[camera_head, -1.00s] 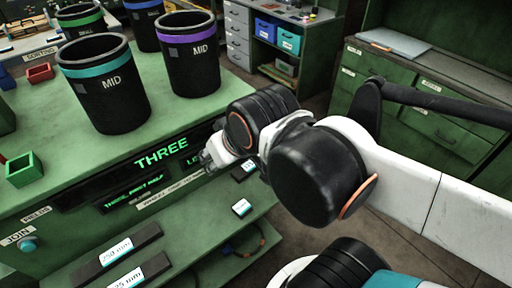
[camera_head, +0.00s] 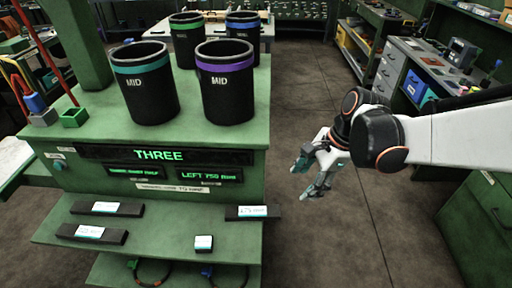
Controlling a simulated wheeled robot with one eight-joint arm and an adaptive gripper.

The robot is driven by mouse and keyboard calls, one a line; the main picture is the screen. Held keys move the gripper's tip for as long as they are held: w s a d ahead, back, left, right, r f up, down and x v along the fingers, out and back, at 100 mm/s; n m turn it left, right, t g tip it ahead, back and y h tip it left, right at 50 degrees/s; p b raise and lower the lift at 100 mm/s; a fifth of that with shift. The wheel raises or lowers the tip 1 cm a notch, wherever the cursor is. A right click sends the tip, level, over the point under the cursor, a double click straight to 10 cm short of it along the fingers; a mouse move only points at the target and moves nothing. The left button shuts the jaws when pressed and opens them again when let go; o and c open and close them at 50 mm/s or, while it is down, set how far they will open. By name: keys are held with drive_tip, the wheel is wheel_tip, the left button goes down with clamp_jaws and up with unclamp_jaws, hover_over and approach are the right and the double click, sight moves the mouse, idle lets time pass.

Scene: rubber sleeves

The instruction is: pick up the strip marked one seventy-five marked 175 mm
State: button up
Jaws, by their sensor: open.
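Several black strips with white-and-blue labels lie on the green lower shelf (camera_head: 160,236). One strip (camera_head: 240,213) lies at the shelf's right end, partly past its edge; its label is too small to read surely. Two long strips lie at the left, a rear one (camera_head: 129,210) and a front one (camera_head: 117,238). A short piece (camera_head: 204,249) lies near the shelf's front. I cannot tell surely which strip is marked 175 mm. My gripper (camera_head: 299,184) is open and empty, right of the bench, apart from the strips, with its fingers pointing down and left.
Black cups with a teal band (camera_head: 150,98) and a purple band (camera_head: 226,100) stand on the green bench top, with others behind. The bench front display (camera_head: 160,155) reads THREE and LEFT 750 mm. Bare floor (camera_head: 330,240) lies right of the bench; a green cabinet (camera_head: 480,215) stands at far right.

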drive_tip(key=w+a+f+m+g+b, duration=0.1)
drive_tip(key=a+f+b, duration=0.4)
drive_tip(key=f, duration=1)
drive_tip(key=shift+w+a+m+y, duration=0.15)
drive_tip(key=shift+a+m+y, duration=0.15)
drive_tip(key=shift+a+m, duration=0.55)
drive_tip(key=shift+a+n, duration=0.25)
drive_tip(key=shift+c, duration=0.6)
drive_tip(key=c, duration=1)
